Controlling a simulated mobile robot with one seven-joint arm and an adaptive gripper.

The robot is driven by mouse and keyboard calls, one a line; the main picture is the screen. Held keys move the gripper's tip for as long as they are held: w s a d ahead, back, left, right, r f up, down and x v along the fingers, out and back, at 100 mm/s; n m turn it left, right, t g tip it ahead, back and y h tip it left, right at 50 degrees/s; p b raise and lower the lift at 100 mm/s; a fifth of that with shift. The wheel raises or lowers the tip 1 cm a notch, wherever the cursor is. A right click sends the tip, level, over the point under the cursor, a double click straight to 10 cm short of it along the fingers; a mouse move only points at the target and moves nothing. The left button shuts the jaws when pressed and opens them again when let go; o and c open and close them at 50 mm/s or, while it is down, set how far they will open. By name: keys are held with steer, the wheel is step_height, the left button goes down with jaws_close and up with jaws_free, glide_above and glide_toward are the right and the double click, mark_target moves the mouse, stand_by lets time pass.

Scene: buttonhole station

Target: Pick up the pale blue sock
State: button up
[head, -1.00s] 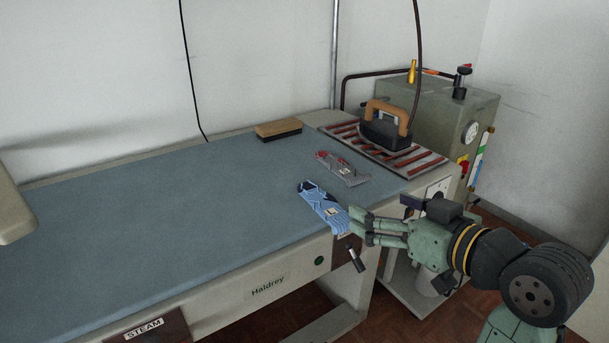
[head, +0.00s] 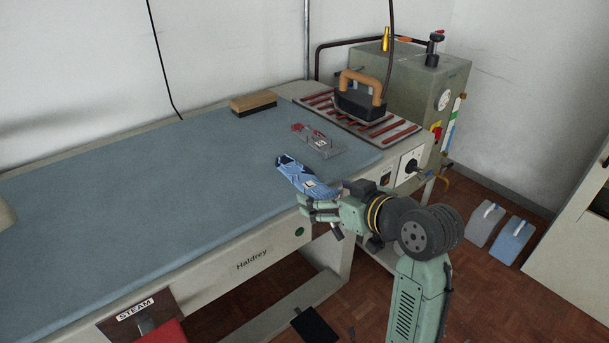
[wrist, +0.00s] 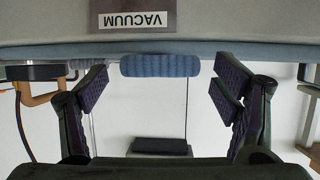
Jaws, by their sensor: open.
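The pale blue sock (head: 300,176), with dark patches at its far end and a small pale label, lies on the blue pad near the table's front right edge. My gripper (head: 306,208) is open and empty, just off the front edge beside the sock's near part. In the wrist view, which is upside down, the sock (wrist: 160,65) shows end-on between my two spread fingers (wrist: 160,90). It appears ahead of the fingertips, with no contact visible. The fingers have dark purple ridged pads.
A clear item with red parts (head: 318,143) lies behind the sock. A wooden-backed brush (head: 254,103) lies farther back. An iron (head: 361,96) stands on a ribbed rest (head: 400,130) at the right. The pad (head: 150,210) is clear to the left.

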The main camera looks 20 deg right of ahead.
steer(key=shift+w+f, duration=0.1)
steer(key=shift+w, duration=0.1)
steer(key=shift+c, duration=0.6)
steer(key=c, duration=0.9)
